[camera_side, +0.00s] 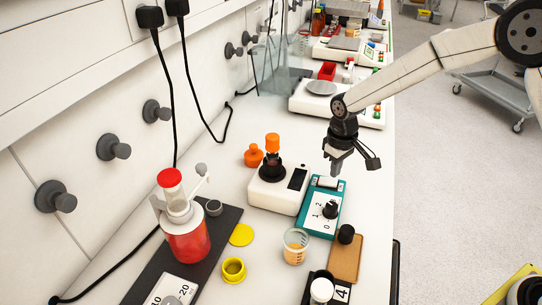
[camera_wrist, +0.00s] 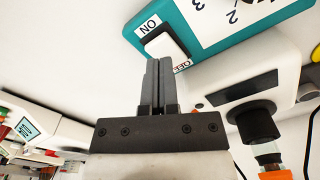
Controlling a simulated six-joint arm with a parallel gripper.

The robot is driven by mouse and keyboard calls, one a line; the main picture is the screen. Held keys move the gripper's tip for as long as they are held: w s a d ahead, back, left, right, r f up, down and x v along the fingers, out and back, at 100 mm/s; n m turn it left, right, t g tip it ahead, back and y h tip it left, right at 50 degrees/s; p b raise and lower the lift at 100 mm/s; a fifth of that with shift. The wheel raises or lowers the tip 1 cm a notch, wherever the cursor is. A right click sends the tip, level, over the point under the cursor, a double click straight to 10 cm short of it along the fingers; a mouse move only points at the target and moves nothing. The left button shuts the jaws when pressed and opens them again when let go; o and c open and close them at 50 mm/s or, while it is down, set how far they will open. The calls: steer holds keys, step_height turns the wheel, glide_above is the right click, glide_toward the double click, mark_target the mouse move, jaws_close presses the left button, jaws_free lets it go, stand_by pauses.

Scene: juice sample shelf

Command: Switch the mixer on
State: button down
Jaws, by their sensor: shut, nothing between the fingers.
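A teal box (camera_side: 322,208) with a numbered white panel and a black dial (camera_side: 330,210) stands on the bench beside a white device (camera_side: 280,187) with a black cup holding an orange-capped vial (camera_side: 272,144). I cannot tell whether "mixer" means one or both. At the box's far end is a white rocker switch (camera_side: 327,183); the wrist view shows this rocker (camera_wrist: 168,50) between ON and OFF labels. Its pressed side is unclear. My gripper (camera_side: 336,172) is shut and empty, pointing down above the switch end. In the wrist view its fingertips (camera_wrist: 160,62) overlap the OFF end; contact is unclear.
Beakers and scales line the bench behind. A red-filled bottle (camera_side: 186,235) stands at left on a dark mat. A small cup (camera_side: 295,246), a black cap (camera_side: 346,234) and a brown board (camera_side: 345,262) lie in front. The open floor is to the right.

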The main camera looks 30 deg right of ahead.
mark_target(335, 181)
steer(key=shift+f, duration=1.15)
stand_by(1.1)
steer(key=shift+r, duration=3.5)
steer(key=shift+s+d, duration=0.1)
steer(key=s+d+m+t, duration=0.1)
steer(key=s+d, duration=0.2)
steer(key=s, duration=0.6)
steer(key=s+d+m+t, duration=0.1)
steer(key=s+d, duration=0.3)
steer(key=s, duration=0.6)
steer(key=shift+m+t, duration=0.3)
steer(key=shift+m, duration=0.2)
